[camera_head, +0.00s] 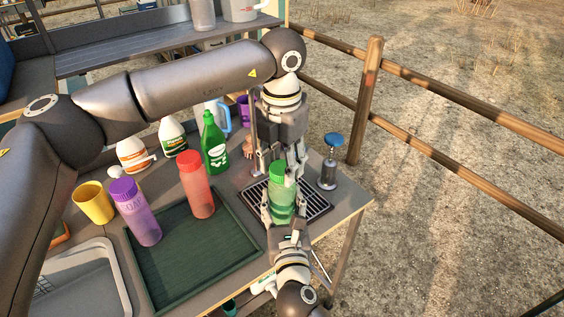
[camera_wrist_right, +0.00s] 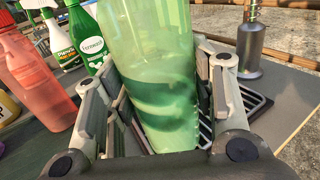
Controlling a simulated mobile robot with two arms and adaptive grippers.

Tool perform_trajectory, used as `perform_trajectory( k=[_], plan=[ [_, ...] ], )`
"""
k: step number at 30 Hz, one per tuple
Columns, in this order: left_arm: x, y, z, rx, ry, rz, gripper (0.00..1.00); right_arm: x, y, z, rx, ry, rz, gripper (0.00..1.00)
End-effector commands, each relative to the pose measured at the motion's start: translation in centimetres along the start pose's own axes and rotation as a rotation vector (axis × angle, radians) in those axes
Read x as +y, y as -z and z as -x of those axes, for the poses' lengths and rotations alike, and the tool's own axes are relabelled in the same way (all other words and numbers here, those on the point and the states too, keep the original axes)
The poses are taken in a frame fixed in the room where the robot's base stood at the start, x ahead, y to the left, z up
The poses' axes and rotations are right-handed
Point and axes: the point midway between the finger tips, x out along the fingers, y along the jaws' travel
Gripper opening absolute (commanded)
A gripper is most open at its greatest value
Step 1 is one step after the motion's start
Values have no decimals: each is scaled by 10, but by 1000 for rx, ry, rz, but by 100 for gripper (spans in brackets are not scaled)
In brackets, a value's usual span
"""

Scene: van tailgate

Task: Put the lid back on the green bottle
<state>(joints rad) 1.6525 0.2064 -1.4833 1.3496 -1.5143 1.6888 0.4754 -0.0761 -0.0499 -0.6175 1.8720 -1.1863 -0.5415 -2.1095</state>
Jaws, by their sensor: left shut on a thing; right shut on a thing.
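The translucent green bottle (camera_head: 281,202) stands upright over the black drain grate near the table's right end. It also fills the middle of the right wrist view (camera_wrist_right: 160,75), its top out of frame. My right gripper (camera_head: 284,214) is shut around its body from the near side, a finger on each side. The green lid (camera_head: 278,168) is at the bottle's mouth. My left gripper (camera_head: 284,163) comes down from above and is shut on the lid. I cannot tell whether the lid is seated or only resting there.
A red bottle (camera_head: 196,186) and a purple bottle (camera_head: 136,215) stand on the dark green tray (camera_head: 190,270). A green detergent bottle (camera_head: 214,148) and spray bottles stand behind. A blue-topped metal device (camera_head: 329,160) is right of the grate (camera_head: 313,206). A yellow cup (camera_head: 94,203) is left.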

Motion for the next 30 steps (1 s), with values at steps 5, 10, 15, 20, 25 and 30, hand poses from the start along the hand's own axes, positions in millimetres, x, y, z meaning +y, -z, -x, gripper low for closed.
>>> perform_trajectory(
  k=[5,10,15,20,25,30],
  plan=[
    [0,0,0,0,0,-324,14,0,0,0,0,0,0,0],
    [0,0,0,0,-1,-639,14,0,0,0,0,0,0,0],
    [1,0,-1,1,-2,-937,14,0,0,0,0,0,0,0],
    [1,0,-1,1,-2,-1044,14,0,0,0,1,0,0,0],
    [1,0,-1,1,-2,-1041,54,0,0,0,1,0,0,0],
    [1,0,-1,1,-1,-1041,68,0,0,0,1,0,0,0]
  ],
)
